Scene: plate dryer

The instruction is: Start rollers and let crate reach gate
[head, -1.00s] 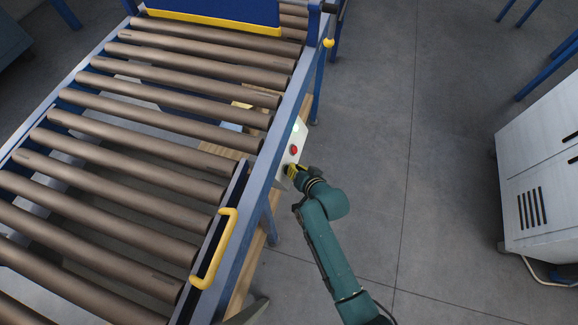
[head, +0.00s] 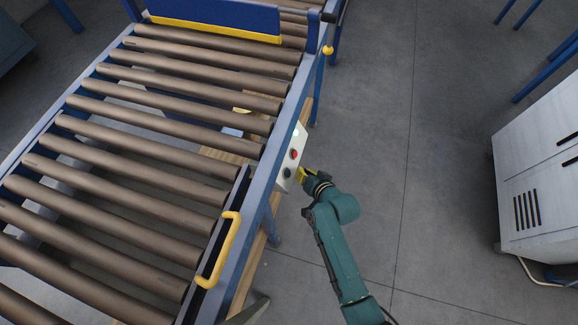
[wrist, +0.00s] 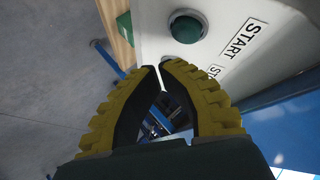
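The conveyor's brown rollers (head: 150,170) fill the left of the head view. A blue gate panel with a yellow lower edge (head: 215,29) spans them at the far end. No crate shows in either view. A pale control box (head: 285,177) on the side rail has a red button (head: 294,154) and a dark green button (head: 288,173). In the wrist view the green button (wrist: 187,28) is beside the word START. My gripper (wrist: 158,66) has its yellow-backed fingers shut, tips together, with nothing between them. It is just off the box, apart from the green button.
A yellow handle (head: 220,250) sticks out from the near end of the side rail. A white cabinet (head: 540,185) stands at the right. The grey floor (head: 410,120) between the conveyor and the cabinet is clear.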

